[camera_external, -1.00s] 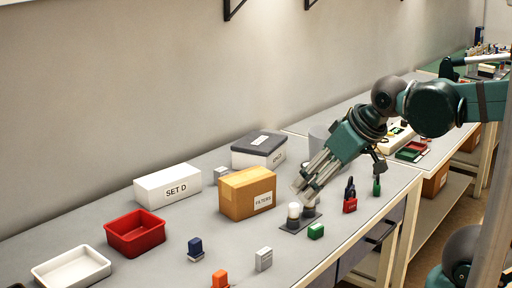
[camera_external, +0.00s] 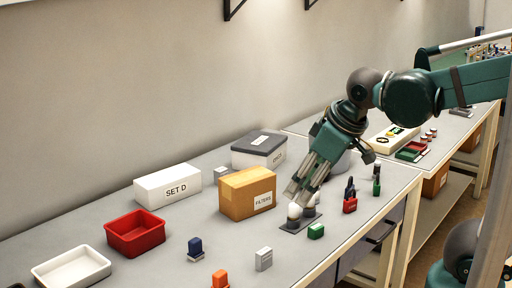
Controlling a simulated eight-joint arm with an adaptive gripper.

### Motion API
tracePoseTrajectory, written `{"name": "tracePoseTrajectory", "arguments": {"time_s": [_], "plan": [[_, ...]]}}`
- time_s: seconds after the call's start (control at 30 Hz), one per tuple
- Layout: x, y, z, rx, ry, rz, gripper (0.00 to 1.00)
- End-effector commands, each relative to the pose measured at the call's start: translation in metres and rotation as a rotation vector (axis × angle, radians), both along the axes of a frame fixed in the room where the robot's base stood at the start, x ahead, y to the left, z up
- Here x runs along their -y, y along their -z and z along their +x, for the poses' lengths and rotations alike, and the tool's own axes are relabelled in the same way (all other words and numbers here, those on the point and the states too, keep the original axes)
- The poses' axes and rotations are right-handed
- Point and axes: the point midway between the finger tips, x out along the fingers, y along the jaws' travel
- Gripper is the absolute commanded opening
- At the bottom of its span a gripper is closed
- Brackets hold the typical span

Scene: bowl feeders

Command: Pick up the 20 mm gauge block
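A small grey metal block (camera_external: 264,259) stands upright near the front of the bench. Any size marking is too small to read, so I cannot tell which is the 20 mm gauge block. My gripper (camera_external: 297,200) points down and to the left, over or in front of a dark plate (camera_external: 289,230) with white-topped round pieces (camera_external: 294,212). It is right of and behind the front grey block. Its finger gap is not clear.
A cardboard FILTERS box (camera_external: 240,197) stands just left of my gripper. A green block (camera_external: 316,231) and red-based tool (camera_external: 350,204) are to the right. Blue (camera_external: 195,246) and orange (camera_external: 220,279) pieces flank the front left. A red bin (camera_external: 134,238) and white tray (camera_external: 70,272) stand further left.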

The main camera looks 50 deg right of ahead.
Motion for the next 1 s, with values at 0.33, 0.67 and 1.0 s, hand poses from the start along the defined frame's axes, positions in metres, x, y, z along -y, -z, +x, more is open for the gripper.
{"name": "tracePoseTrajectory", "arguments": {"time_s": [0.33,0.67,1.0], "plan": [[-0.019,0.007,0.018,-0.119,-0.212,-0.136,0.29],[-0.036,0.019,0.031,-0.234,-0.411,-0.257,0.29],[-0.056,0.035,0.041,-0.353,-0.617,-0.372,0.29]]}}
